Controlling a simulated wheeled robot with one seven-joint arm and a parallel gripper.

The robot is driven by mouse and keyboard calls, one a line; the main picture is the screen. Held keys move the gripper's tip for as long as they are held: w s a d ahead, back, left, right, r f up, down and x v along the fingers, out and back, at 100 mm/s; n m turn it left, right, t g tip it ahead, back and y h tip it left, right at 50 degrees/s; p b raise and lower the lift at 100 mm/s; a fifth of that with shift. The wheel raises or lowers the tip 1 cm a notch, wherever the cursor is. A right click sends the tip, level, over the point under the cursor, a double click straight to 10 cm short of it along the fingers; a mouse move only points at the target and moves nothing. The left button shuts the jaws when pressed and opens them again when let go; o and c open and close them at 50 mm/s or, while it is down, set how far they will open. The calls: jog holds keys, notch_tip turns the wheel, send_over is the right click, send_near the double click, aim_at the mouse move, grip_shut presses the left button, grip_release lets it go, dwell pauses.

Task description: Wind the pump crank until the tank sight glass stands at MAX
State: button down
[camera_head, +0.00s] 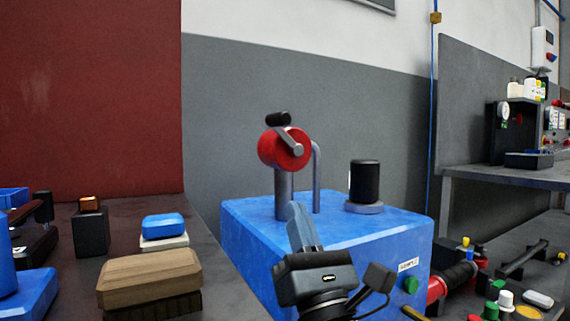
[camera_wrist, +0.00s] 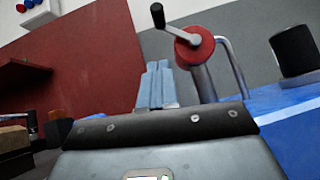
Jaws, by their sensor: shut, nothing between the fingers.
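The pump crank (camera_head: 288,138) is a grey arm with a black handle on a red drum (camera_head: 281,151), on a grey post above a blue box. Its black knob points up and to the left in the head view. The crank also shows in the wrist view (camera_wrist: 185,33). A black cylinder with a pale strip (camera_head: 364,182), apparently the tank with its sight glass, stands on the box to the right; its level is too small to read. My gripper (camera_head: 299,212) is shut and empty, in front of and below the crank, apart from it. Its fingers show in the wrist view (camera_wrist: 157,75).
The blue box (camera_head: 340,240) has a bent grey pipe (camera_head: 317,175) beside the post. A brown block (camera_head: 150,275) and a blue-topped item (camera_head: 164,226) lie on the dark table at left. A bench with bottles stands at right.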

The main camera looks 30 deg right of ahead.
jog(key=s+r+p+x, duration=0.2)
jog(key=p+x, duration=0.6)
jog(key=x, duration=0.4)
jog(key=shift+w+d+r, duration=0.15)
jog(key=shift+d+r, duration=0.05)
jog(key=shift+r, duration=0.05)
jog(key=shift+r+m+h+p, duration=0.25)
jog(key=shift+m+h+p, duration=0.35)
jog(key=shift+m+h, duration=0.15)
jog(key=shift+r+m+g+h+p, duration=0.15)
jog(key=shift+m+g+h+p, duration=0.2)
jog(key=shift+m, duration=0.1)
